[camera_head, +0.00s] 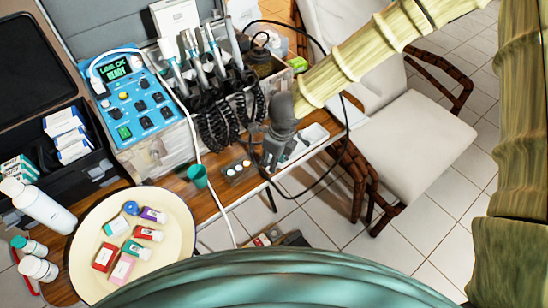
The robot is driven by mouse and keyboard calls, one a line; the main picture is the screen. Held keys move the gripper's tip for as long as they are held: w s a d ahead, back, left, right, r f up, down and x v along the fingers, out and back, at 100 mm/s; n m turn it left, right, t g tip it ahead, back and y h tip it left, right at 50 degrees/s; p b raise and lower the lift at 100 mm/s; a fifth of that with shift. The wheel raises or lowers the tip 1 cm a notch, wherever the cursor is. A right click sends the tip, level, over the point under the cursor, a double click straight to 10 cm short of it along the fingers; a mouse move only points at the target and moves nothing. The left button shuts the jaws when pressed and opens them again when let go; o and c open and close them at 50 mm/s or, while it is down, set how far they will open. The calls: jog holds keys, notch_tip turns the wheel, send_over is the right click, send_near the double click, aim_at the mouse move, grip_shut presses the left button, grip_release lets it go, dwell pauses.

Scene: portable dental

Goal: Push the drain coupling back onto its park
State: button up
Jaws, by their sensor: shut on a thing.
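My gripper (273,158) is dark grey and points down at the front edge of the wooden table, right of the dental unit. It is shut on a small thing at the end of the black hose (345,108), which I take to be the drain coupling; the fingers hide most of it. The hose loops from behind the unit out to the right and back toward my gripper. The park cannot be made out clearly; a dark jar (259,62) stands in a clear bin behind my gripper.
The blue control unit (140,100) and several coiled handpiece cords (218,125) stand left of my gripper. A green cup (198,176), a small grey block (237,171) and a white tray (312,134) are close by. A round cream tray (180,255) holds small boxes. A beige chair (420,150) stands right.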

jog(key=shift+f, duration=0.15)
jog(key=o, duration=1.1)
jog(key=shift+c, duration=0.2)
jog(key=shift+d+r, duration=0.1)
jog(key=shift+r, duration=0.35)
notch_tip(320, 180, up, 11)
jog(key=s+d, duration=0.1)
jog(key=shift+d, duration=0.2)
jog(key=shift+d, duration=0.1)
